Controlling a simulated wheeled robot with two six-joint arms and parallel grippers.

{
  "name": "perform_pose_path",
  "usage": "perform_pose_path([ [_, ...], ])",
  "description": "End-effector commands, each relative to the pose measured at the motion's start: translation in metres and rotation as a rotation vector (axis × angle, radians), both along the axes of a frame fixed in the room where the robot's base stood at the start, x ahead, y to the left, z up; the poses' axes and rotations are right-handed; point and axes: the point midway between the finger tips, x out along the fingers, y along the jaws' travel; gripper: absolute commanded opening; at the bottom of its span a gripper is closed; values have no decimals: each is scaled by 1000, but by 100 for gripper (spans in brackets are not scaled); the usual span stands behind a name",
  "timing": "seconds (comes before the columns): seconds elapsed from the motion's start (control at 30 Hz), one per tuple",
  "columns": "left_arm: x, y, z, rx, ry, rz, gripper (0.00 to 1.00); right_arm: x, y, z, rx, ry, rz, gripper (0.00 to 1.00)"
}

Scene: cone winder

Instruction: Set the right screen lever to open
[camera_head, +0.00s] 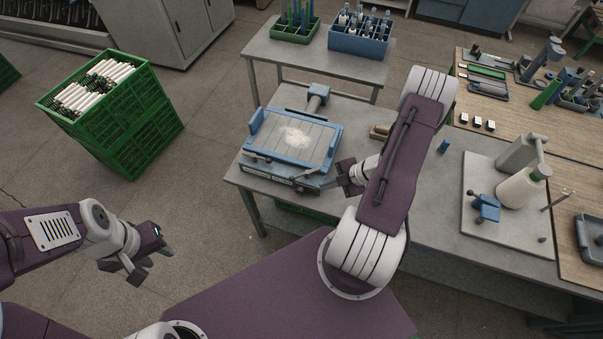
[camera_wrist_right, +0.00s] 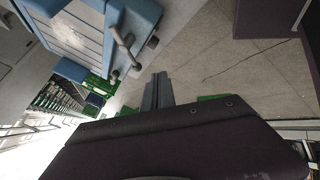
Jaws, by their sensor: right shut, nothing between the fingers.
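The blue screen unit (camera_head: 293,136) stands on the grey bench, with pale material on its flat top. The right screen lever (camera_head: 307,175) is a grey handle at its front right corner. In the right wrist view, a grey lever (camera_wrist_right: 124,45) sticks out from the corner of the blue unit (camera_wrist_right: 75,32). My right gripper (camera_head: 338,181) is just right of that corner; its fingers (camera_wrist_right: 158,91) are shut and empty, apart from the lever. My left gripper (camera_head: 152,264) is open and empty over the floor, far from the unit.
Another lever (camera_head: 257,158) is at the unit's front left. Stacked green crates (camera_head: 137,125) with white tubes stand on the floor at left. A board (camera_head: 480,215) with a white cone lies at right. My right arm hides part of the bench.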

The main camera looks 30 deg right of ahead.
Motion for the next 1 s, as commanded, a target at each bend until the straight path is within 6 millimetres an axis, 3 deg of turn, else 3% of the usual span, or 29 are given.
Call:
perform_pose_path([
  [0.27,0,0,-1,0,1,0,36,9,10,-17,2,2,3,0],
  [0.63,0,0,14,0,1,0,36,45,47,-77,0,3,4,0],
  [0.8,0,0,28,0,1,0,36,72,48,-71,-3,1,2,0],
  [1.0,0,0,31,0,1,0,36,85,49,-71,-3,1,-1,0],
])
